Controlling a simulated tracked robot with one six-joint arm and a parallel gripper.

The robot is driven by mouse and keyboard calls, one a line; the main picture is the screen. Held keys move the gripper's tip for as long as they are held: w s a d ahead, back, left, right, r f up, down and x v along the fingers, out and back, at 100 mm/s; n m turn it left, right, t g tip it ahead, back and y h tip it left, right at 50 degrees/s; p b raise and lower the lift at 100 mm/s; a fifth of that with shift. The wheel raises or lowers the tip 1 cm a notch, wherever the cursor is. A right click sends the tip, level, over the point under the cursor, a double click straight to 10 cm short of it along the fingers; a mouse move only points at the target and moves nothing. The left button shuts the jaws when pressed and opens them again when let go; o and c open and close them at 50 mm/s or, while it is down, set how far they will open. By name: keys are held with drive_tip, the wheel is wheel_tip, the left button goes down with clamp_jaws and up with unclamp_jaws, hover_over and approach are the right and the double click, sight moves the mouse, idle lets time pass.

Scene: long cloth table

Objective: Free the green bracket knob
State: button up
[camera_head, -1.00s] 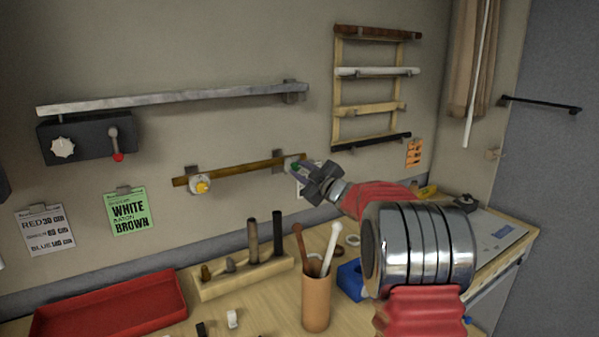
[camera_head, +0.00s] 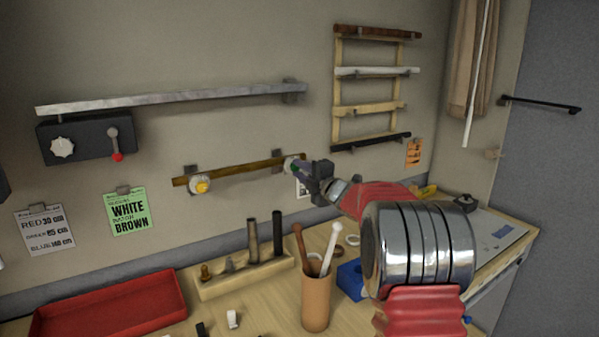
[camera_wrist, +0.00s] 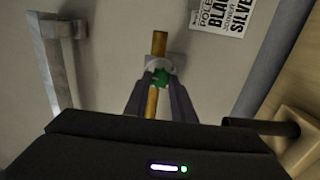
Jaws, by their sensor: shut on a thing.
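The green bracket knob (camera_wrist: 161,78) sits on a pale bracket (camera_wrist: 162,63) at the right end of a brown rod on the wall. My gripper (camera_head: 299,167) is at that bracket. In the wrist view its two fingers (camera_wrist: 161,86) stand on either side of the green knob, shut on it. In the head view the fingers hide most of the knob. The brown rod (camera_head: 245,169) runs along the wall through this bracket and a left bracket with a yellow knob (camera_head: 201,185).
A grey metal bar (camera_head: 180,97) runs above on the wall. A rack of several rods (camera_head: 375,72) hangs above and right of my gripper. Below on the table stand a brown cup (camera_head: 316,302) with sticks, a wooden peg block (camera_head: 240,279) and a red tray (camera_head: 110,308).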

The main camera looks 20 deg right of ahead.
drive_tip(key=shift+a+f+n, duration=0.25)
drive_tip(key=shift+f+n, duration=0.1)
drive_tip(key=shift+n, duration=0.15)
drive_tip(key=o, duration=0.8)
drive_tip(key=shift+o, duration=1.3)
drive_tip(key=shift+d+r, duration=0.15)
drive_tip(key=shift+r, duration=0.05)
drive_tip(key=s+d, duration=0.2)
drive_tip(key=s, duration=1.1)
drive_tip(key=shift+s+d, duration=0.3)
